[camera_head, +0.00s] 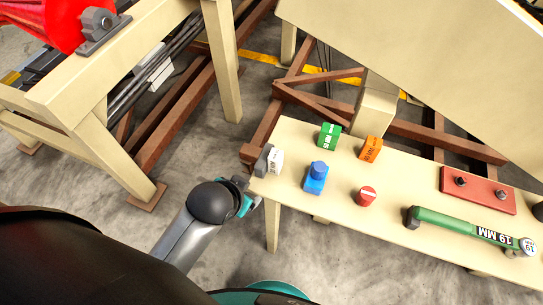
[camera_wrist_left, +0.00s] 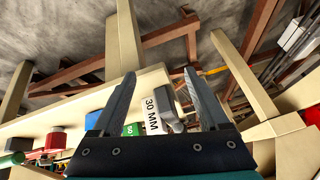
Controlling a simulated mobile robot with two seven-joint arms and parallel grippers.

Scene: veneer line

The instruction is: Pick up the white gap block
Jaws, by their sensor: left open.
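The white gap block (camera_head: 276,161) stands near the left end of the cream table (camera_head: 330,207), with a grey part (camera_head: 262,160) at its left side. In the left wrist view the white block (camera_wrist_left: 152,116) reads "30 MM" and appears between the two fingers, with the grey part beside it. My left gripper (camera_head: 250,197) is off the table's left end, just below and left of the block in the head view. Its jaws (camera_wrist_left: 160,73) are open and empty. I cannot tell how far the block is from the fingers. My right gripper is not in view.
Green (camera_head: 329,135), orange (camera_head: 371,148) and blue (camera_head: 315,177) blocks and a red round piece (camera_head: 366,196) stand nearby. Further right are a green "19 MM" tool (camera_head: 455,224) and a red plate (camera_head: 476,190). A cream machine frame (camera_head: 95,85) stands left.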

